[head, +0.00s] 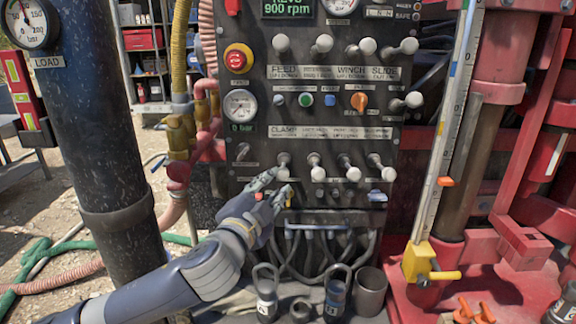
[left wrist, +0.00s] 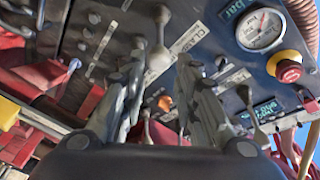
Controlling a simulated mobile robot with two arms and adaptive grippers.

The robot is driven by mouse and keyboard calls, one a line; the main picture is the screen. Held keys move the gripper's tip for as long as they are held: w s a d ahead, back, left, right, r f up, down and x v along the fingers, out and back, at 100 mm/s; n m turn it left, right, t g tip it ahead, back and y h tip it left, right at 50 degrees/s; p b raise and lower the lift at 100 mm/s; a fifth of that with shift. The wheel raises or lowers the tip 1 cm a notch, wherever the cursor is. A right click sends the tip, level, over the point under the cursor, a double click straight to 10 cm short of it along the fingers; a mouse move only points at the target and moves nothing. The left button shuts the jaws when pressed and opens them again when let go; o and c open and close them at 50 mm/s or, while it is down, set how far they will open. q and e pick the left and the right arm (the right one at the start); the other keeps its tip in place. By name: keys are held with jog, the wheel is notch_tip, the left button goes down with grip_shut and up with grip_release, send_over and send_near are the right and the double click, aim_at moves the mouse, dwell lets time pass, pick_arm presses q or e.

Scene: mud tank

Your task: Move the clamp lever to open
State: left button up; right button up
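The clamp lever (head: 284,160) is a pale-knobbed lever below the CLAMP label on the dark control panel (head: 225,172). It is the leftmost in a row of similar levers. My left gripper (head: 276,186) reaches up from lower left, with its fingertips just below and beside this lever. In the left wrist view my left gripper (left wrist: 160,72) is open, with a clear gap between its fingers. The pale knob of the clamp lever (left wrist: 159,60) shows in that gap; I cannot tell whether a finger touches it. My right gripper is not in view.
Neighbouring levers (head: 317,168) stand close to the right. A small toggle (head: 242,150) is to the left. A pressure gauge (head: 240,106) and a red stop button (head: 238,58) sit above. Cables and metal cups (head: 369,290) lie below the panel.

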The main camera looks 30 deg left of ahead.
pick_arm(q)
jog(key=p+x, duration=0.3)
jog(key=x, duration=0.8)
jog(key=shift+w, duration=0.25)
jog(key=shift+c, duration=0.4)
jog(key=shift+a+f, duration=0.1)
jog(key=shift+f, duration=0.05)
grip_shut()
